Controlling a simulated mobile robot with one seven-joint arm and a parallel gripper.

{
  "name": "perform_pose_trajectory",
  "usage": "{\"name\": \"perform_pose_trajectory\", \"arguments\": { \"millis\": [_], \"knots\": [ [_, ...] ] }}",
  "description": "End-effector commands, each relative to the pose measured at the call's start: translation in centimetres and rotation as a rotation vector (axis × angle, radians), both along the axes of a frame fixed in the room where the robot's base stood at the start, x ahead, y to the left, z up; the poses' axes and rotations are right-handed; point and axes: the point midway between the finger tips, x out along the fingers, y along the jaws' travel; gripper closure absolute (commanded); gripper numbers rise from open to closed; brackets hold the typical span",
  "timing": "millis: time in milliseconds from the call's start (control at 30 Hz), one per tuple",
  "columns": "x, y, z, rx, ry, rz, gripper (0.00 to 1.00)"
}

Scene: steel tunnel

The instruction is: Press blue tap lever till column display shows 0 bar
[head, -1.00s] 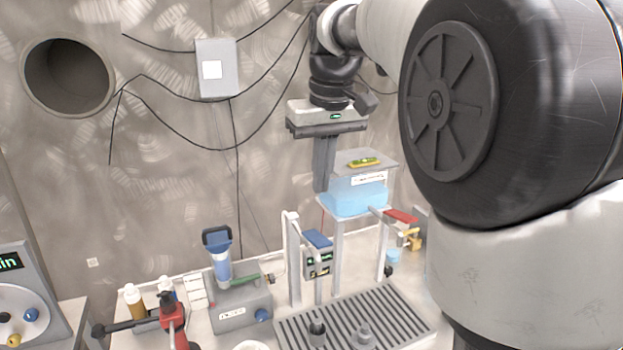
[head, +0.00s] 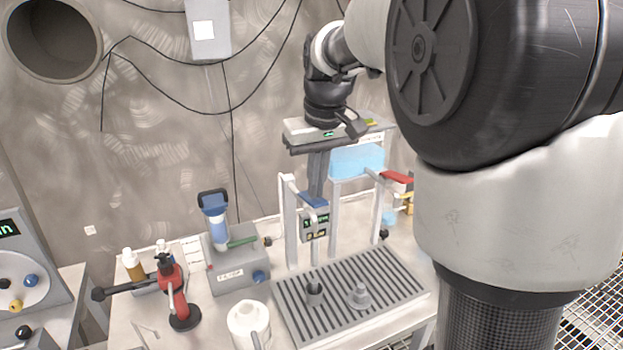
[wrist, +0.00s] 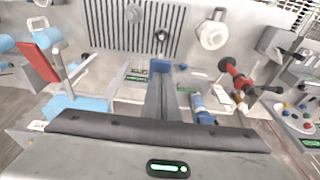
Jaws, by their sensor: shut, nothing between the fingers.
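The blue tap lever (head: 314,201) sits on top of a pale post at the back of the slatted tray; it also shows in the wrist view (wrist: 160,65). My gripper (head: 317,192) is shut and empty, its fingers pointing down right at the blue lever. In the wrist view my fingertips (wrist: 161,78) partly overlap the lever; I cannot tell if they touch it. The column display (head: 316,228) is a small grey box with lit green and yellowish digits just below the lever; its digits are too small to read.
A red lever (head: 398,178) is to the right, by the blue water tank (head: 357,161). The slatted tray (head: 390,318) carries two grey nozzles.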

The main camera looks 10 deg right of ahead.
Motion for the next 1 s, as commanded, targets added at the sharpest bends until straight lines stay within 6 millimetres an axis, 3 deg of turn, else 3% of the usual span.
{"name": "perform_pose_trajectory", "arguments": {
  "millis": [400,1000],
  "knots": [
    [-1.1,-0.2,-2.1,0.036,-0.176,0.0,1.0],
    [-1.6,-0.3,-2.2,0.047,-0.237,0.0,1.0]
  ]
}}
